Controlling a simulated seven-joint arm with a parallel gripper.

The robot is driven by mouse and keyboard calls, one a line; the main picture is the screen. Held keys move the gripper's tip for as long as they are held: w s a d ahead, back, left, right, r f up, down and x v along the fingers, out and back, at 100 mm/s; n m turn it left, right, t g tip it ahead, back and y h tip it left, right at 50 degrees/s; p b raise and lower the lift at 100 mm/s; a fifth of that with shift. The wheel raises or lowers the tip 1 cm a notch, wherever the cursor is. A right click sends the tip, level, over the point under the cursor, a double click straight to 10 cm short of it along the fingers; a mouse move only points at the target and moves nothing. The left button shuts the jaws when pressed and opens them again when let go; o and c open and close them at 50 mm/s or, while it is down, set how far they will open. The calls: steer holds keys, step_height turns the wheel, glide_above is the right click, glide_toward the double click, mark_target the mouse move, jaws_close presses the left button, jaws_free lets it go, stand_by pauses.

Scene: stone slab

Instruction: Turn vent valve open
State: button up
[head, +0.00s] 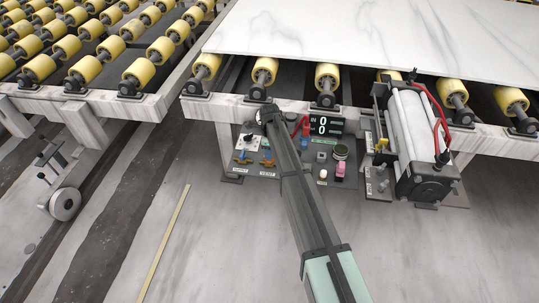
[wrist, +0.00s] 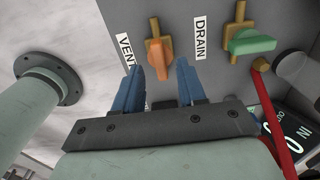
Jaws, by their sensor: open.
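In the wrist view, the vent valve has an orange handle (wrist: 158,57) on a brass body, beside the VENT label (wrist: 125,50). The handle lies roughly in line with the brass body. My gripper (wrist: 160,75) is open, its two blue fingers pointing at the panel. The fingertips are on either side of the handle's near end; I cannot tell whether they touch it. In the head view, my arm reaches the valve panel and partly covers it; the fingers are too small to make out clearly.
A green-handled valve (wrist: 252,43) by the DRAIN label (wrist: 199,38) sits to the right, its handle crosswise. A red hose (wrist: 275,125) and a digital display (head: 323,126) are close by. The stone slab (head: 380,40) rests on rollers above the panel. A pneumatic cylinder (head: 411,125) stands right.

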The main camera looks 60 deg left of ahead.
step_height(320, 180, up, 11)
stand_by(0.4)
stand_by(0.5)
